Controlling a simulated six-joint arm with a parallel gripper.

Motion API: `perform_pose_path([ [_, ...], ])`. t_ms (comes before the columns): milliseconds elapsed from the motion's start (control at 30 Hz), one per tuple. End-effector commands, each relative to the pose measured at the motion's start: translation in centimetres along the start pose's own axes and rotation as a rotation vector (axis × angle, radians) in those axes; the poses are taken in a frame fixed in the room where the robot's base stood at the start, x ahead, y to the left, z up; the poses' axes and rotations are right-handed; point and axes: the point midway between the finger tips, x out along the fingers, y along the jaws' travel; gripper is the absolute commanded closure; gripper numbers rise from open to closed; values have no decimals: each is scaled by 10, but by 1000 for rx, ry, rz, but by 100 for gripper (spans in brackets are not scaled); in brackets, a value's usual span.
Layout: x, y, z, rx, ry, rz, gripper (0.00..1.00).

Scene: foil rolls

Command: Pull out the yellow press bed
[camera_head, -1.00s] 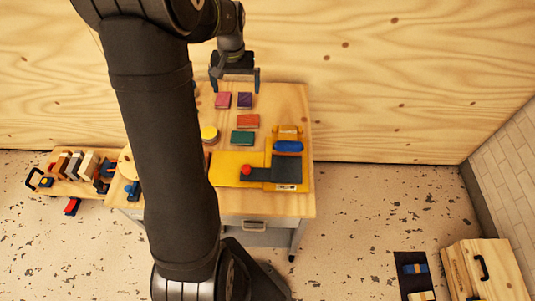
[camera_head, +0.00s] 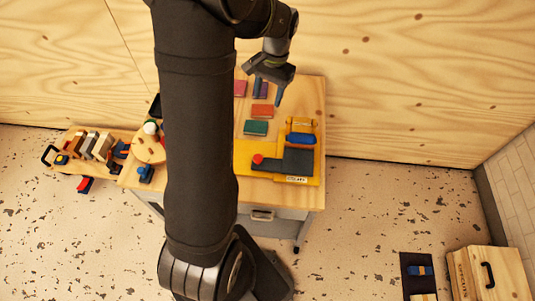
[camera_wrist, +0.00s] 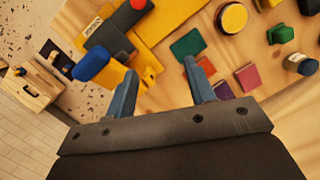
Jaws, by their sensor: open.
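The yellow press bed (camera_head: 244,152) lies flat on the table, beside and partly under a press with a dark plate (camera_head: 297,161), a blue handle (camera_head: 301,138) and a red knob (camera_head: 258,159). Its left end is partly hidden by my arm. In the wrist view the yellow bed (camera_wrist: 150,25) is at the top, with the blue handle (camera_wrist: 92,64) at the left. My gripper (camera_head: 267,97) is open and empty, above the back of the table and apart from the press. Its two fingers also show in the wrist view (camera_wrist: 160,80).
Green (camera_head: 256,128), red (camera_head: 262,111) and purple (camera_head: 260,89) blocks lie behind the bed. A round wooden piece (camera_head: 149,149) is left of my arm. A side shelf (camera_head: 75,160) holds several upright pieces. A wooden box (camera_head: 490,274) stands at the lower right.

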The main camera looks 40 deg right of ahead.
Motion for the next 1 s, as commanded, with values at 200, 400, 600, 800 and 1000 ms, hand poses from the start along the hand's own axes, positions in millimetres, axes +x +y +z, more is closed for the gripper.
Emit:
perform_pose_path([
  [200,15,44,25,320,-158,-60,50],
  [400,29,48,32,370,-188,-67,50],
  [600,66,44,38,369,-188,-67,50],
  [800,109,40,46,367,-189,-65,50],
  [1000,150,36,52,366,-187,-65,50],
])
